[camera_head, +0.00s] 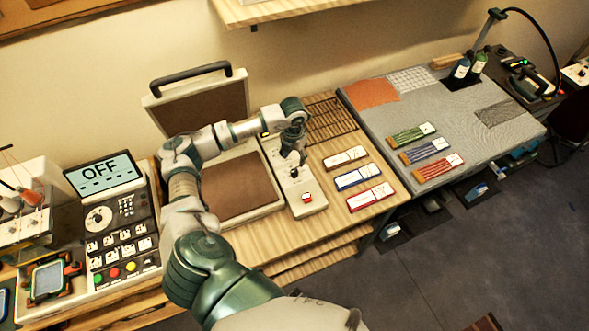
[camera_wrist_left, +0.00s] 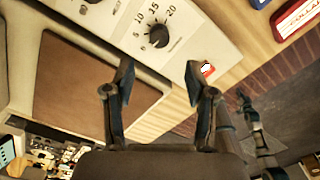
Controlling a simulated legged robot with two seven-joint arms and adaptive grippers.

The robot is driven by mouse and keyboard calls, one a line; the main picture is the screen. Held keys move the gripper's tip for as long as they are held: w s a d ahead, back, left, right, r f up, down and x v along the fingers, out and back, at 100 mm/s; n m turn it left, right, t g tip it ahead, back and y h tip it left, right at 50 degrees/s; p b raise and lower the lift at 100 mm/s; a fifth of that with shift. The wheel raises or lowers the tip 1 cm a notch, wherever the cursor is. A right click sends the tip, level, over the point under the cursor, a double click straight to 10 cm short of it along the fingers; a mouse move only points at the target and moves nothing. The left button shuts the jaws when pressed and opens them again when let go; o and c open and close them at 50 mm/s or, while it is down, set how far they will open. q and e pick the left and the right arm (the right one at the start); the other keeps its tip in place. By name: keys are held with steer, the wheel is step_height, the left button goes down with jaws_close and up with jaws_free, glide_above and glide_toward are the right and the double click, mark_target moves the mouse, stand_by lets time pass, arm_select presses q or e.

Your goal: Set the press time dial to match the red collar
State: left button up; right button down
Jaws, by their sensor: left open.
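The press time dial (camera_wrist_left: 158,36) is a black knob on a pale panel, marked 5, 10, 15 and 20 around it. I cannot tell its exact setting. My left gripper (camera_wrist_left: 158,76) is open and empty above the panel, its fingertips apart on either side of the dial's line, not visibly touching it. In the head view the left gripper (camera_head: 293,158) hangs over the control strip (camera_head: 305,205) and largely hides the dial. A red-edged card (camera_head: 371,196), partly reading "COLLAR" in the wrist view (camera_wrist_left: 297,18), lies right of the strip. My right gripper is not in view.
A red switch (camera_head: 307,197) sits at the strip's near end. The open press with its brown plate (camera_head: 237,187) is left of it. Blue (camera_head: 358,177) and brown (camera_head: 346,157) cards lie nearby. Striped bundles, one red (camera_head: 438,167), lie on the grey mat (camera_head: 450,120). A display reads OFF (camera_head: 103,173).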

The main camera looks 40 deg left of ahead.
mark_target(294, 171)
arm_select(q)
step_height(294, 171, down, 8)
steer(key=shift+w+a+f+p, duration=0.1)
steer(key=shift+a+p, duration=0.05)
steer(key=shift+p, duration=0.25)
steer(key=shift+f, duration=0.45)
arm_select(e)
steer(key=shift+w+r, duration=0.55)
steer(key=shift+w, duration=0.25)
arm_select(q)
steer(key=shift+c, duration=0.3)
jaws_close()
